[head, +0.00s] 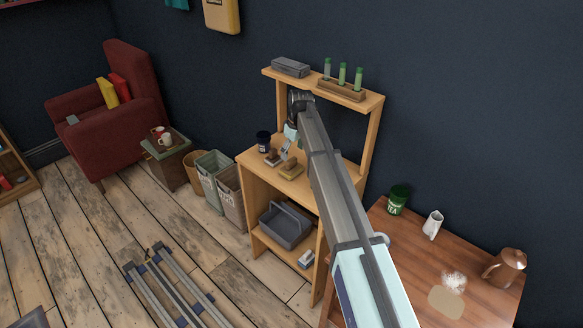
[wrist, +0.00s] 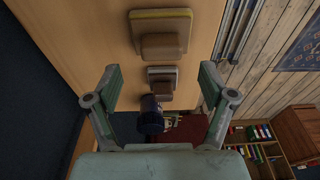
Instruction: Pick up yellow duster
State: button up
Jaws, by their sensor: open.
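The yellow duster (head: 291,170) lies on the wooden unit's middle shelf, near its front edge. In the wrist view it is at the top (wrist: 161,34), a brown block grip on a wider base with a yellow edge. A second duster with a pale grey edge (wrist: 161,83) lies beside it, and shows in the head view (head: 272,158). My gripper (head: 285,150) is over the shelf, its fingers spread and empty. In the wrist view (wrist: 161,76) the yellow duster lies beyond the fingertips, and the grey one appears between them.
A dark cylindrical container (head: 263,141) stands left of the dusters; it also shows in the wrist view (wrist: 151,116). The upper shelf (head: 318,87) holds a grey box (head: 291,67) and a wooden rack with green-topped tubes (head: 341,90). A grey caddy (head: 286,226) sits below.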

aim_at(292, 159)
jog(key=shift+a+f+p, duration=0.15)
jog(key=shift+f+p, duration=0.4)
jog(key=shift+f, duration=0.8)
jog(key=shift+a+f+p, duration=0.1)
jog(key=shift+f+p, duration=0.4)
jog(key=shift+f, duration=0.85)
jog(key=c, duration=1.3)
